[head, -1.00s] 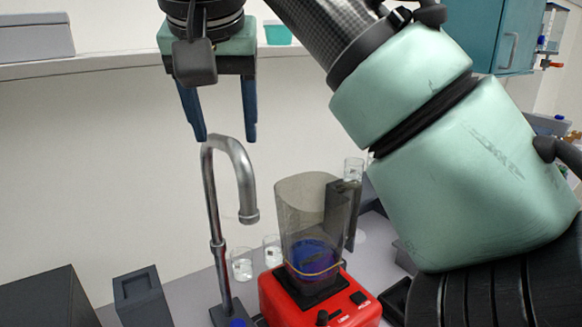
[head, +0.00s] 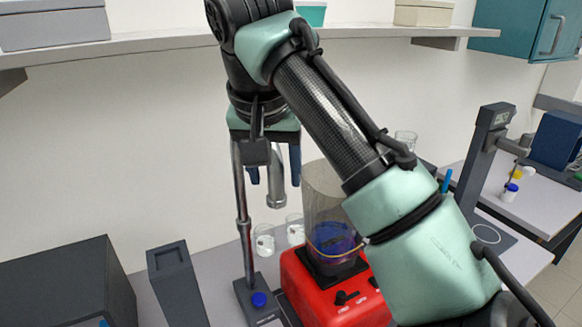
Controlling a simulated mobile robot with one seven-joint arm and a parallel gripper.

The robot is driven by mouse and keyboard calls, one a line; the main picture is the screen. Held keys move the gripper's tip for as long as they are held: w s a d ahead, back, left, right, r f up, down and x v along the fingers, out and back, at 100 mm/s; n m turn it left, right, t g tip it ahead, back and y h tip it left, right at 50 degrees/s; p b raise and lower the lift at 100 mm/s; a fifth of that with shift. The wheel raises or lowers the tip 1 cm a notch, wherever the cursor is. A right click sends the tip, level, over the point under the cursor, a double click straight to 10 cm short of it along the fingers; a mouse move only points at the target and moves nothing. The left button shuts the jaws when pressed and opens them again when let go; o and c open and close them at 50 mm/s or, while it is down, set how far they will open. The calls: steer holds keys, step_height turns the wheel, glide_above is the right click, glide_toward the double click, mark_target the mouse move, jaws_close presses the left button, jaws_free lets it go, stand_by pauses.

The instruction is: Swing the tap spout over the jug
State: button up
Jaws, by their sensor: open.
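The tap is a chrome gooseneck on a dark base. Its spout (head: 276,190) points down, a little to the left of the jug (head: 326,212), and apart from it. The jug is a tinted, see-through vessel with blue contents, on a red stirrer base (head: 322,290); my arm hides its right part. My gripper (head: 274,180) points down with its dark blue fingers apart, one on each side of the spout's upper part. My wrist hides the top of the tap's bend. I cannot tell whether the fingers touch the pipe.
Glass beakers (head: 264,240) stand behind the tap. A dark open-topped box (head: 178,285) and a large dark case (head: 70,285) stand at the left. A shelf (head: 160,40) crosses the wall above. Other bench equipment (head: 490,160) stands at the right.

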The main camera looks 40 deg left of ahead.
steer(key=shift+w+a+f, duration=0.1)
steer(key=shift+w+f, duration=0.15)
steer(key=shift+f, duration=0.4)
jaws_close()
steer(key=shift+r, duration=0.1)
stand_by(0.9)
